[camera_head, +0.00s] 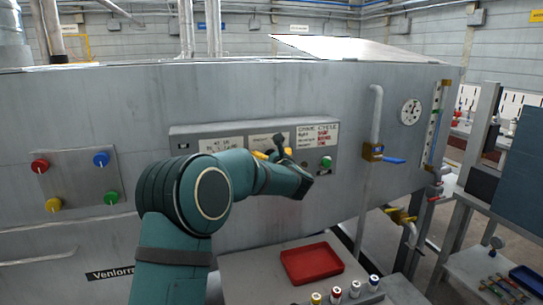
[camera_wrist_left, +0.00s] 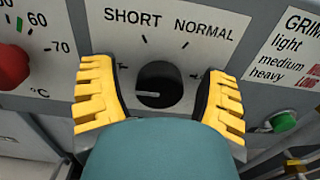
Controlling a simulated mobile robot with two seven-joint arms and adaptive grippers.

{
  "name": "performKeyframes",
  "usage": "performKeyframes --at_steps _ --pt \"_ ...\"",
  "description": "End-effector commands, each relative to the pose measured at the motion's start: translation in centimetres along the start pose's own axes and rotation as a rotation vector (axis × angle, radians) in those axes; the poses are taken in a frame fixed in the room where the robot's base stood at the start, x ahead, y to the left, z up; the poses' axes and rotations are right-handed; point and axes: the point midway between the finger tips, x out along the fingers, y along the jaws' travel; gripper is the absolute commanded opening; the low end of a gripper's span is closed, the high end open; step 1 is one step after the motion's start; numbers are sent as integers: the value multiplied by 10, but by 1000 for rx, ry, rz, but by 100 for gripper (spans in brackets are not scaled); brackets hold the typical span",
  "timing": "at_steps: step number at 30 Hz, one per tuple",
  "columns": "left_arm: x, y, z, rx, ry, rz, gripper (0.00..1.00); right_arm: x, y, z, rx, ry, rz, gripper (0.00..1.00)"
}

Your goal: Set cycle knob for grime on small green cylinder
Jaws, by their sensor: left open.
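The cycle knob (camera_wrist_left: 160,80) is round and black in the left wrist view, with a white mark pointing left. SHORT and NORMAL are printed above it, with ticks around. My left gripper (camera_wrist_left: 160,92) is open, a yellow finger at either side of the knob; contact cannot be told. In the head view my left gripper (camera_head: 272,153) is at the control panel (camera_head: 215,131), and my arm covers part of it. A GRIME card (camera_head: 317,136) is at the panel's right; the wrist view cuts it off. I cannot make out a small green cylinder. My right gripper is not in view.
A red knob (camera_wrist_left: 12,66) with a temperature scale is left of the cycle knob. A green button (camera_wrist_left: 284,122) is to its right. Below the panel, a red tray (camera_head: 312,264) and several small cylinders (camera_head: 354,290) stand on a table.

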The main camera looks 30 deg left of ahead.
Motion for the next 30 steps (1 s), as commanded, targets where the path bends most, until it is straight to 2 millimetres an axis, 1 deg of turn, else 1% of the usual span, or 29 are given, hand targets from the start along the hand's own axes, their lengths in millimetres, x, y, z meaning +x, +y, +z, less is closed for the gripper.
performKeyframes --at_steps 1,2,3,5,6,7,8,20,26,30 --pt "0 0 0 0 0 0 75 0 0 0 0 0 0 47" --pt "0 0 0 0 0 0 68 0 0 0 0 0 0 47" --pt "0 0 0 0 0 0 54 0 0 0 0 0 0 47" --pt "0 0 0 0 0 0 33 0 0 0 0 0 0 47" --pt "0 0 0 0 0 0 19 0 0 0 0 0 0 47" --pt "0 0 0 0 0 0 9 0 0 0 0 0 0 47" --pt "0 0 0 0 0 0 6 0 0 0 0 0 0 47" --pt "0 0 0 26 -1 0 6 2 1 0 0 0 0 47" --pt "0 0 0 118 -2 0 6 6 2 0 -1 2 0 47" --pt "0 -1 0 226 -2 0 6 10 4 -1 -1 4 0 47"
